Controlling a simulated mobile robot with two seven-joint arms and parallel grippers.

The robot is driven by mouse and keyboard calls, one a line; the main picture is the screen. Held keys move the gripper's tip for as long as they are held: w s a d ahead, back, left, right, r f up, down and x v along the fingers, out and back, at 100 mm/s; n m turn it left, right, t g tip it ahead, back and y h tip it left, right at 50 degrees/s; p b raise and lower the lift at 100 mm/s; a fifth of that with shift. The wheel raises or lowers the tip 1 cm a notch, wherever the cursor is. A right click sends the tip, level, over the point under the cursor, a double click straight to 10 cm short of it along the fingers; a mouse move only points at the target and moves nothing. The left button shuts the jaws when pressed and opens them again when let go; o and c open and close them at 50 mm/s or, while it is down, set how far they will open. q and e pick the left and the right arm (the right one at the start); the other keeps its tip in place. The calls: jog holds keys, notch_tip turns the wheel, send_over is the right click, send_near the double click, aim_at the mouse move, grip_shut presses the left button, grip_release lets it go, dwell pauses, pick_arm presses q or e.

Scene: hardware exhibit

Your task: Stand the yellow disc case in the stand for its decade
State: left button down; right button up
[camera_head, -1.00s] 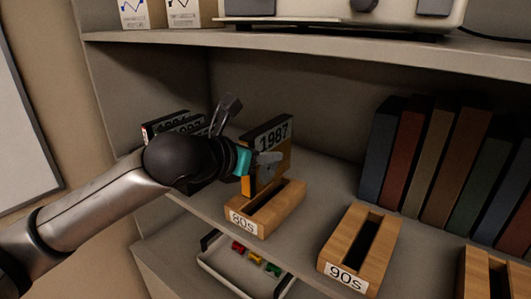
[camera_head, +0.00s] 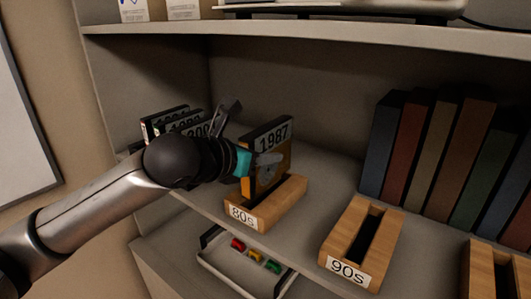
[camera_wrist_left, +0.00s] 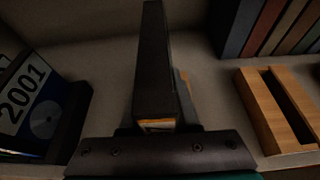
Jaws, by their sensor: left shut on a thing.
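The yellow disc case (camera_head: 276,168), with a black top band marked 1987, stands upright at the wooden 80s stand (camera_head: 264,212). Its lower edge meets the stand's slot and looks at least partly inside; the exact depth cannot be told. My left gripper (camera_head: 262,162) is shut on the case from its left side. My right gripper is not in view.
An empty 90s stand (camera_head: 336,258) is to the right, with another wooden stand (camera_head: 480,275) beyond. Several books (camera_head: 440,150) stand behind. Dark cases (camera_head: 165,122) are at the left, including a 2001 case (camera_wrist_left: 35,100). A tray (camera_head: 222,262) is below; a shelf (camera_head: 300,32) is overhead.

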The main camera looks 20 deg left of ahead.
aim_at(246, 190)
pick_arm(q)
jog(key=shift+f+p, duration=0.4)
jog(key=shift+p, duration=0.2)
dwell(1.1)
jog(key=shift+f, duration=0.1)
dwell(0.4)
jog(key=shift+f+b, duration=0.8)
jog(key=shift+f, duration=0.55)
jog(key=c, duration=0.6)
grip_release()
jog(key=shift+s, duration=0.1)
jog(key=shift+o, duration=0.2)
jog(key=s, duration=0.1)
jog(key=s+a, duration=0.1)
jog(key=s, duration=0.2)
jog(key=shift+a, duration=0.25)
jog(key=shift+s+a+b, duration=0.15)
jog(key=shift+s+a, duration=0.15)
jog(key=shift+s, duration=0.6)
jog(key=shift+s+a+b, duration=0.15)
jog(key=shift+s+a, duration=0.15)
jog(key=shift+s, duration=0.55)
